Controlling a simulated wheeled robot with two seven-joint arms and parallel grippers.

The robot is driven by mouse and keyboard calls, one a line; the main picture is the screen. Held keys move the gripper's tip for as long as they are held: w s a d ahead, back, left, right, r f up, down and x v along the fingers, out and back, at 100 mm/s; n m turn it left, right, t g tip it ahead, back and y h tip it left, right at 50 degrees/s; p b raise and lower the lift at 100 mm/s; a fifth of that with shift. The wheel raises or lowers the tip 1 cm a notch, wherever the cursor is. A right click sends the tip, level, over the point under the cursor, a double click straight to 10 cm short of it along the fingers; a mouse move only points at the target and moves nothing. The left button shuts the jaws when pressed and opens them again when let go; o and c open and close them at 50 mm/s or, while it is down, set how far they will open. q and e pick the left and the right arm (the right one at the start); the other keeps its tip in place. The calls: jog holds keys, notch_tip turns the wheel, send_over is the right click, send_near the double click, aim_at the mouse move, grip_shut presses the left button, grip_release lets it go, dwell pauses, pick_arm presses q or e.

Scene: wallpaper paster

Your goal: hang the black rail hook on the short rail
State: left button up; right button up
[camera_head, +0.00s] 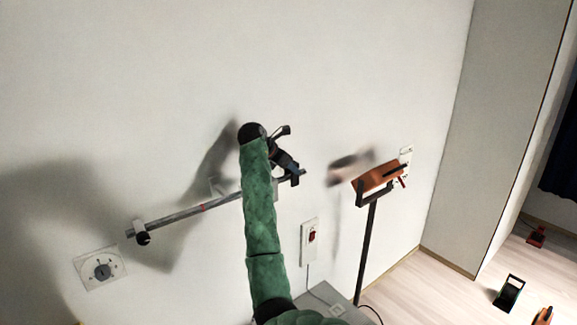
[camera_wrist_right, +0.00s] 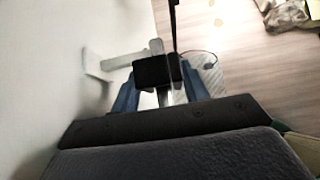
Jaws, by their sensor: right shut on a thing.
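The short rail (camera_head: 180,215) is a grey bar with a red mark, fixed along the wall and slanting up to the right; my arm covers part of it. My right gripper (camera_head: 292,171) is at the rail's right end, seen from behind my green arm. In the right wrist view my gripper's blue fingers (camera_wrist_right: 158,88) are shut on the black rail hook (camera_wrist_right: 153,71), a dark square piece. A pale bar with a wall bracket (camera_wrist_right: 122,61) lies just beyond the hook. I cannot tell whether hook and rail touch. My left gripper is not in view.
An orange-brown block rests on a black stand (camera_head: 371,240) to the right. A wall switch with a red button (camera_head: 312,236) is below the rail. Small items lie on the wooden floor (camera_head: 455,285).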

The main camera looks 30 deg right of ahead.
aim_at(289, 174)
jog(key=shift+f, duration=1.55)
jog(key=o, duration=1)
jog(key=shift+o, duration=0.2)
jog(key=shift+a+r+b, duration=0.3)
jog(key=shift+a+b, duration=0.05)
jog(key=shift+b, duration=0.1)
jog(key=b+v, duration=0.3)
jog(key=v, duration=0.3)
jog(key=shift+a+r, duration=0.2)
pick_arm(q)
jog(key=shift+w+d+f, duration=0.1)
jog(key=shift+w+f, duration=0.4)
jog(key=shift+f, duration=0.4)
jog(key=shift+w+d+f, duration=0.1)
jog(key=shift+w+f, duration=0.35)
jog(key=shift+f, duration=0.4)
pick_arm(e)
jog(key=shift+a+r, duration=0.1)
jog(key=shift+r, duration=0.1)
